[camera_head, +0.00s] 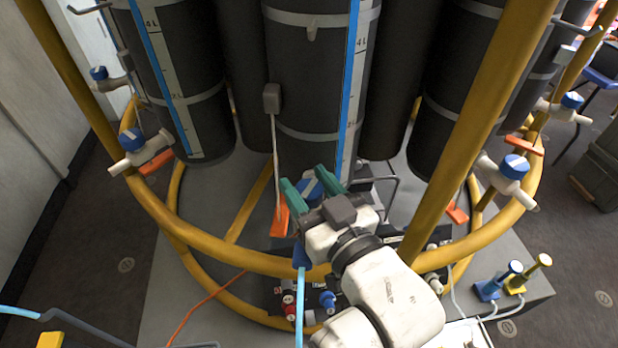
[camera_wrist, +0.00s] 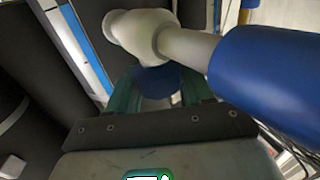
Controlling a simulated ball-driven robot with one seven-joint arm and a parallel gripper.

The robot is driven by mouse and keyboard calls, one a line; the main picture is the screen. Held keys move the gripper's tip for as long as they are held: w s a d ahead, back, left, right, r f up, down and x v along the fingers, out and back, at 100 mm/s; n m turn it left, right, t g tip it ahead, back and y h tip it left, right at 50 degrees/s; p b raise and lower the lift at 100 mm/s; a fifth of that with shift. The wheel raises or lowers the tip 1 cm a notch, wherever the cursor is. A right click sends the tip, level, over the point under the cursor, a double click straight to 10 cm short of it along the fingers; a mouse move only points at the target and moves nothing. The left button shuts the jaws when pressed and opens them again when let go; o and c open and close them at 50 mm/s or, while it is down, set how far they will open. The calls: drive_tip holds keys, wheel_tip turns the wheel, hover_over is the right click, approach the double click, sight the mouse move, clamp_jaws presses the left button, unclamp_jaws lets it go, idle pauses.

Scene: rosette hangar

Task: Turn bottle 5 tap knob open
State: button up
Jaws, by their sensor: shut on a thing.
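A dark cylindrical bottle (camera_head: 305,80) with a blue-edged scale strip stands in the middle of the head view; no number is readable on it. My gripper (camera_head: 306,187) reaches its foot, with its teal fingers shut on a blue tap knob (camera_head: 312,190). In the wrist view the knob (camera_wrist: 157,82) sits between the fingers, partly hidden by them. The white tap body (camera_wrist: 140,32) lies just beyond it, and a large blue fitting (camera_wrist: 270,70) is on its right end. How far the knob is turned cannot be told.
A yellow ring rail (camera_head: 215,256) and an upright yellow post (camera_head: 470,140) surround my arm. Other white taps with blue knobs (camera_head: 131,139) (camera_head: 515,166) sit at both sides. An orange flap (camera_head: 280,220) hangs left of my gripper. A light blue hose (camera_head: 299,310) runs below.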

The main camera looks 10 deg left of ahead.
drive_tip(key=shift+f+n+g+y+b, duration=0.15)
drive_tip(key=shift+n+g+y+b, duration=0.85)
drive_tip(key=shift+n+y, duration=0.15)
drive_tip(key=shift+n+g+y+b, duration=0.25)
drive_tip(key=shift+g+y+b, duration=0.2)
drive_tip(key=shift+g, duration=0.05)
drive_tip(key=shift+n+g+y+b, duration=0.3)
drive_tip(key=shift+g+b, duration=0.1)
drive_tip(key=o, duration=1)
drive_tip(key=shift+c, duration=0.2)
